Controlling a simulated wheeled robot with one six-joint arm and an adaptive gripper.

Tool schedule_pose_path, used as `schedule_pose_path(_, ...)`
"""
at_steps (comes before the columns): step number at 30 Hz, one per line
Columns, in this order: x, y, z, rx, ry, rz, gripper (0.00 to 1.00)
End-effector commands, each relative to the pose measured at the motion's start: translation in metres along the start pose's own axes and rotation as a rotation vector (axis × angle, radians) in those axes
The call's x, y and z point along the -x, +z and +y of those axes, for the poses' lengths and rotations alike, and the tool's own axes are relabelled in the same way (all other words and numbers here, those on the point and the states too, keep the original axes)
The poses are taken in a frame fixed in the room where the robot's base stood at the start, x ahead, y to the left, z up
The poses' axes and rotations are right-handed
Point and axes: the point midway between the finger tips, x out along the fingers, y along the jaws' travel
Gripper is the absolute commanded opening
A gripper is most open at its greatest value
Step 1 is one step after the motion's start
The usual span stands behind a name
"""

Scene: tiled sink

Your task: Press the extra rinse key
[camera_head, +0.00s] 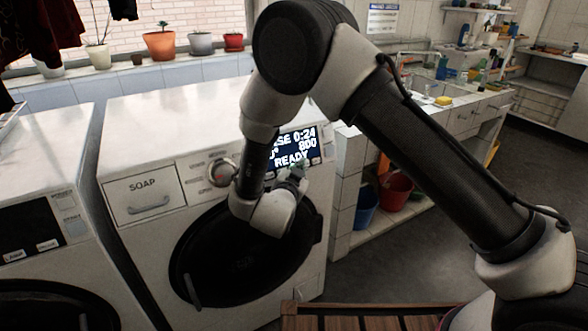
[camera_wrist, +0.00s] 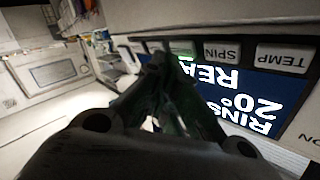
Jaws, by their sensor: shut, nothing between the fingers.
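The washing machine (camera_head: 200,130) has a blue display (camera_head: 296,143), partly covered by my arm, whose visible text includes "0:24", "800" and "READY". In the wrist view the display (camera_wrist: 250,98) appears inverted, with a row of grey keys along its edge. The TEMP key (camera_wrist: 283,57) and SPIN key (camera_wrist: 222,52) are readable. A greenish key (camera_wrist: 182,48) beside SPIN has no readable label, so I cannot tell which is extra rinse. My gripper (camera_wrist: 160,62) is shut and empty, its tips close in front of the key row; contact is unclear. It also shows below the display (camera_head: 297,174).
A round dial (camera_head: 221,172) and a soap drawer (camera_head: 148,198) sit left of the display. The black door (camera_head: 240,262) is below my wrist. A second washer (camera_head: 40,180) stands left. Red (camera_head: 396,192) and blue (camera_head: 364,207) buckets stand under the counter to the right.

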Motion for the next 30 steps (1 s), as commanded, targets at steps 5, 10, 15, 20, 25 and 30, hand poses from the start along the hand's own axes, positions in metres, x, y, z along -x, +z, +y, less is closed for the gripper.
schedule_pose_path(5,0.004,-0.003,0.003,0.001,0.0,0.0,0.0)
schedule_pose_path(10,0.018,-0.013,0.013,0.001,0.0,0.0,0.0)
schedule_pose_path(15,0.031,-0.022,0.022,0.0,-0.001,0.0,0.0)
schedule_pose_path(20,0.04,-0.029,0.029,0.001,0.0,-0.001,0.0)
schedule_pose_path(25,0.042,-0.031,0.03,-0.001,0.0,0.0,0.0)
schedule_pose_path(30,0.042,-0.031,0.03,0.001,0.0,0.0,0.0)
